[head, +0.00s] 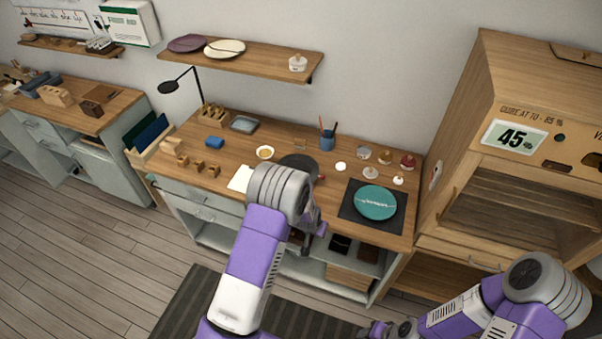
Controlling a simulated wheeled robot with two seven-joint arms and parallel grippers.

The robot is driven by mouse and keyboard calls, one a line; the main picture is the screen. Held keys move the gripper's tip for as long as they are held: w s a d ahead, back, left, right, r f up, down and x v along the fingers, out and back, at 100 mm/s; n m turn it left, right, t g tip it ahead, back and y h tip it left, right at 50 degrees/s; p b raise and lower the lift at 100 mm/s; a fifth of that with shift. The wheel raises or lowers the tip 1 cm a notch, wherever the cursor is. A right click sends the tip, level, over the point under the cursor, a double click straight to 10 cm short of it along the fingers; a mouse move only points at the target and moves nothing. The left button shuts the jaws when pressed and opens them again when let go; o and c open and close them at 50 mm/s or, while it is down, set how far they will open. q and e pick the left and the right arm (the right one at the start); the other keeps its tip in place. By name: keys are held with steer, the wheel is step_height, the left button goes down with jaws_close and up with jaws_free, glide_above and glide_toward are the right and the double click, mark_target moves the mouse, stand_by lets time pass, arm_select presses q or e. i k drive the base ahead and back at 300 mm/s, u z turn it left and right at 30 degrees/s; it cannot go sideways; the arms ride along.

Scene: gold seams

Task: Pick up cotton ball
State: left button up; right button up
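Two small white things on the workbench could be the cotton ball: a pale round one (341,166) near the middle and a white one (398,180) just above the teal plate. They are too small to tell which is cotton. My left gripper (314,236) is over the bench's front edge, left of the teal plate and apart from both white things. It is partly hidden behind its wrist, so its opening is unclear. My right arm is folded low at the right, and its gripper does not show clearly.
The teal plate (376,203) lies on a dark mat (346,212). Small jars (407,161) and a blue brush cup (327,143) stand behind. A dark disc (299,163) lies beyond my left wrist. A wooden cabinet (468,130) bounds the bench at right.

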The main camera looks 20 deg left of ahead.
mark_target(340, 166)
steer(key=u, duration=2.85)
steer(key=i, duration=0.1)
steer(key=z, duration=1.75)
steer(key=i, duration=0.9)
steer(key=z, duration=1.2)
steer(key=i, duration=0.45)
steer(key=z, duration=0.4)
